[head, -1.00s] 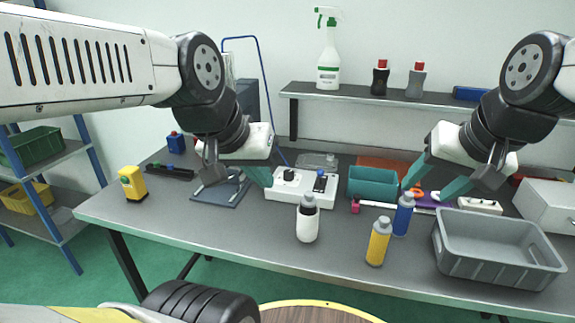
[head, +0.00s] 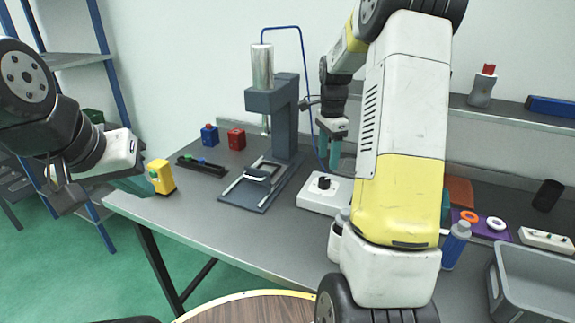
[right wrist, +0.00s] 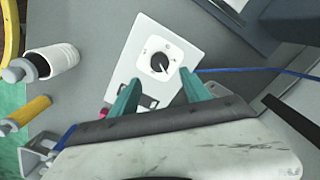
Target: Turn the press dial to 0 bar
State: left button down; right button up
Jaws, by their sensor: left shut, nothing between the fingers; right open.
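The press dial (head: 324,183) is a black knob on a white box (head: 307,201) on the table, right of the press. My right gripper (head: 328,168) is above and behind the white box, fingers pointing down. The right wrist view shows its teal fingers (right wrist: 160,88) open and apart from the dial. My left gripper (head: 145,186) is shut and empty at the table's left end. My right arm hides part of the box's right side.
The grey press (head: 287,120) with a silver cylinder (head: 262,68) stands left of the box. A white bottle (right wrist: 54,62) and a yellow bottle (right wrist: 28,112) are close by. A grey bin (head: 535,268) is at right.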

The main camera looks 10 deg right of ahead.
aim_at(326, 179)
jog(key=shift+w+f, duration=0.1)
jog(key=shift+f, duration=0.35)
notch_tip(326, 179, down, 7)
jog(key=shift+c, duration=0.2)
grip_shut()
